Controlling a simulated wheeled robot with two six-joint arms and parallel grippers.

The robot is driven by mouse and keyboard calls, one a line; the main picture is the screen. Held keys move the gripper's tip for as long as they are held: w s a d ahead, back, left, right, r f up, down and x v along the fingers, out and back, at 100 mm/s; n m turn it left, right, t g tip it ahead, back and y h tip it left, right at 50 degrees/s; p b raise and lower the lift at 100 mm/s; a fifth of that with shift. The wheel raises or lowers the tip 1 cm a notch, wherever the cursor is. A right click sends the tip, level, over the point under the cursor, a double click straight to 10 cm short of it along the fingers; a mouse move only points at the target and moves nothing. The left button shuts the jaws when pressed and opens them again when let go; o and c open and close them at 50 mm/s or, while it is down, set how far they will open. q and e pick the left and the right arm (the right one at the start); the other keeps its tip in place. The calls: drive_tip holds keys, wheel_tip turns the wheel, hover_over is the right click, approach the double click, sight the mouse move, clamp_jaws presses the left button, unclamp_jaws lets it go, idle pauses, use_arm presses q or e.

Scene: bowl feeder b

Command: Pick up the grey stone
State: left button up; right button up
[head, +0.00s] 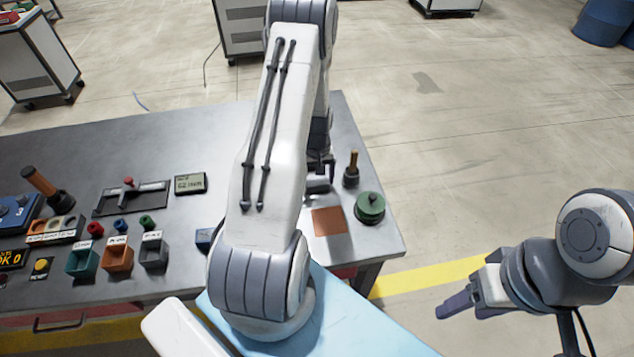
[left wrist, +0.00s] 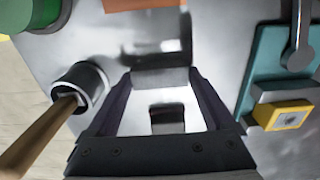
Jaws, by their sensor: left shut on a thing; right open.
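The grey stone (left wrist: 160,77) shows in the left wrist view as a grey block between the fingertips of my left gripper (left wrist: 161,75). The gripper is shut on it, over the grey bench top. In the head view my left gripper (head: 319,167) is partly hidden by my arm, left of a wooden-handled tool, and I cannot make out the stone there. My right gripper (head: 472,299) is open and empty, off the right side of the bench above the floor.
Near the left gripper are the wooden-handled tool in its cup (head: 351,179), a green round pot (head: 369,208) and an orange square pad (head: 328,221). A teal fixture (left wrist: 262,65) with a yellow block is close by. Small bins (head: 116,258) and a display (head: 190,184) stand further left.

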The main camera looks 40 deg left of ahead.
sight(318, 181)
use_arm(q)
drive_tip(key=shift+r, duration=0.55)
wheel_tip(318, 181, up, 2)
drive_tip(key=shift+w+r+b, duration=0.1)
drive_tip(key=shift+r+b, duration=0.15)
drive_tip(key=shift+b, duration=0.45)
drive_tip(key=d+r+b, duration=0.2)
drive_tip(key=d+r, duration=0.5)
drive_tip(key=d, duration=0.4)
drive_tip(key=shift+s+d+r, duration=0.2)
drive_tip(key=shift+s+d, duration=0.1)
drive_tip(key=shift+d, duration=0.05)
